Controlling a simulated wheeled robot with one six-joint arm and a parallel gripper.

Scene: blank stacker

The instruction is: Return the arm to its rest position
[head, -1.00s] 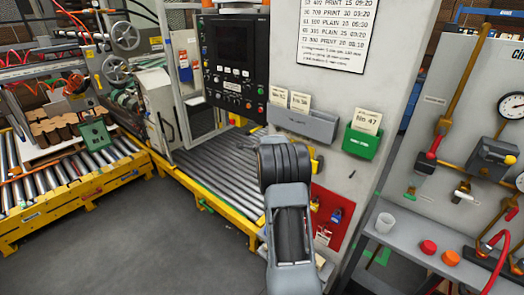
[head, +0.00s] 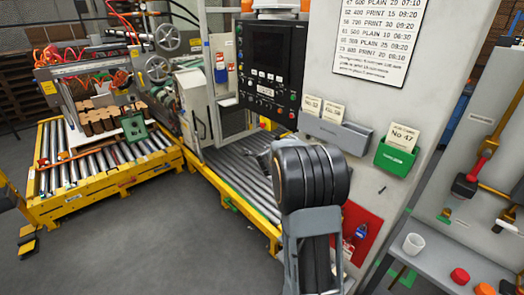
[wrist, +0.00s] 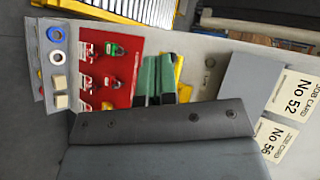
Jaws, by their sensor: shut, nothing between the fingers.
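My arm (head: 315,200) reaches up in front of the machine in the head view, its dark rounded joint in front of the grey panel. My gripper is largely hidden behind that joint there. In the wrist view my gripper (wrist: 161,78) shows as two green-padded fingers close together beyond a dark grey body. It is shut and holds nothing. Behind it are a red board (wrist: 118,52) with small locks and a pale panel. The fingers appear apart from the cards and holders.
A grey card holder (head: 335,133) and a green holder (head: 395,158) with a No 47 card are on the panel. A roller conveyor (head: 235,180) lies left of my arm. Open floor is at lower left.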

